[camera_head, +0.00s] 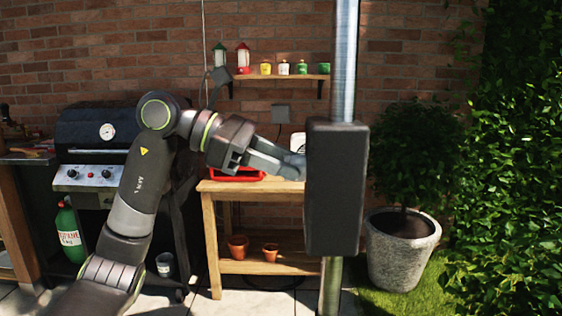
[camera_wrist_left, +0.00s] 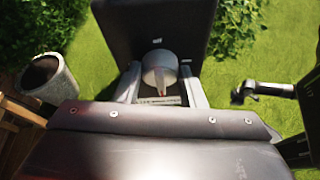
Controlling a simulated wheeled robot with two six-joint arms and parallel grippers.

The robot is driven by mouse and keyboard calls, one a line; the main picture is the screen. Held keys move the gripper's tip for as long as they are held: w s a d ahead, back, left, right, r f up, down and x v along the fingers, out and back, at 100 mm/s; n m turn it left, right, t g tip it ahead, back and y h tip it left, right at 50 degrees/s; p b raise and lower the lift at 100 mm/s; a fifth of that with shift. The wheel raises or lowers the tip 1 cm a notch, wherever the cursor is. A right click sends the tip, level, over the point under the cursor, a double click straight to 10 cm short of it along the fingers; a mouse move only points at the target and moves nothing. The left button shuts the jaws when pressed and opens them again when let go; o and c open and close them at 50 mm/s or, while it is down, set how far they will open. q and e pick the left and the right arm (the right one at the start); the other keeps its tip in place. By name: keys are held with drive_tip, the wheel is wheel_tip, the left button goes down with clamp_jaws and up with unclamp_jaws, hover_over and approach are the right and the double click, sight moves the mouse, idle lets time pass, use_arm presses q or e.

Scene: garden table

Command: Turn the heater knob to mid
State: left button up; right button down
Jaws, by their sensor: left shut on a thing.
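The heater is a dark box (camera_head: 336,190) on a metal pole, right of centre in the head view. Its front panel (camera_wrist_left: 157,22) fills the top of the left wrist view. The pale round heater knob (camera_wrist_left: 160,72) sticks out from the panel, with a small reddish mark on its near side. Small white labels show around it, too small to read surely. My left gripper (camera_head: 299,166) reaches in from the left; in the wrist view its fingers (camera_wrist_left: 162,82) lie on both sides of the knob, shut on it. The box hides the knob in the head view.
A wooden bench (camera_head: 255,187) with a red tray (camera_head: 238,175) stands behind my left arm. A black grill (camera_head: 98,130) stands at left, a potted bush (camera_head: 402,250) at right. A dark jointed part (camera_wrist_left: 262,90) shows at right in the wrist view.

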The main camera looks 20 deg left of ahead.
use_arm(q)
drive_tip(key=o, duration=1)
drive_tip(key=shift+a, duration=0.1)
drive_tip(key=shift+v, duration=8.65)
use_arm(e)
drive_tip(key=shift+w+f, duration=0.15)
drive_tip(key=shift+f, duration=0.3)
use_arm(q)
drive_tip(key=shift+f, duration=0.1)
use_arm(e)
drive_tip(key=shift+d, duration=0.1)
